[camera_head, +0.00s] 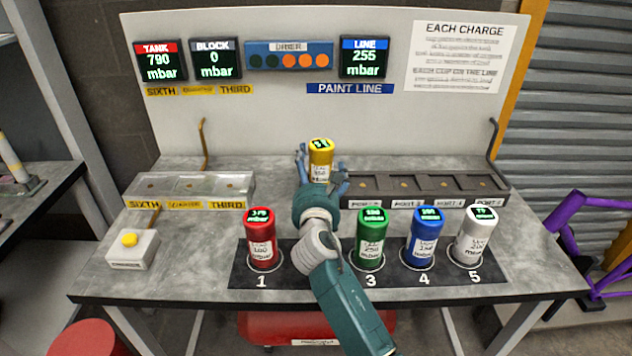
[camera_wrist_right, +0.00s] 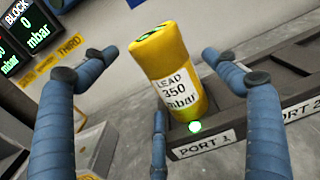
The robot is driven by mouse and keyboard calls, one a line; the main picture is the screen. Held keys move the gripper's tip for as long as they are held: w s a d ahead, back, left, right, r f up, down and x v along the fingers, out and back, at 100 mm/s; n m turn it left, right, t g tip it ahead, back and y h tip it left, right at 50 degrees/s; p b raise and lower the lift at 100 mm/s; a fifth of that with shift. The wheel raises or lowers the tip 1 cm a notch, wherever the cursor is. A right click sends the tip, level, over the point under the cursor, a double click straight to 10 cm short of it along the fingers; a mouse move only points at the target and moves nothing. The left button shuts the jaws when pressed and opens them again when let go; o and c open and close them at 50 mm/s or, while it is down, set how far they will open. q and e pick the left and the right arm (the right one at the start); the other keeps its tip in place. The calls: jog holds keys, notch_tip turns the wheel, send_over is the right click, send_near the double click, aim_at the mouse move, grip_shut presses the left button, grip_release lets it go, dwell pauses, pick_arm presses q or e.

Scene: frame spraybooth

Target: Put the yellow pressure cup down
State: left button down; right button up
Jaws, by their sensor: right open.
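The yellow pressure cup (camera_head: 321,158) stands upright at the left end of the dark port rack (camera_head: 498,184). In the right wrist view the cup (camera_wrist_right: 168,70) carries a label reading LEAD 350 mbar. My right gripper (camera_head: 321,169) is open around the cup. In the right wrist view its blue fingers (camera_wrist_right: 158,60) are spread on both sides, with visible gaps to the cup. My left gripper is out of view.
Red (camera_head: 261,240), green (camera_head: 370,240), blue (camera_head: 424,238) and white (camera_head: 475,240) cups stand in the front holder (camera_head: 240,276). My right arm hides position 2. A clear-lidded tray (camera_head: 246,188) and yellow-button box (camera_head: 132,250) are left. The upright panel (camera_head: 270,110) is behind.

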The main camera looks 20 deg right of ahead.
jog(key=v, duration=0.8)
jog(key=shift+s, duration=0.35)
jog(key=shift+r, duration=0.15)
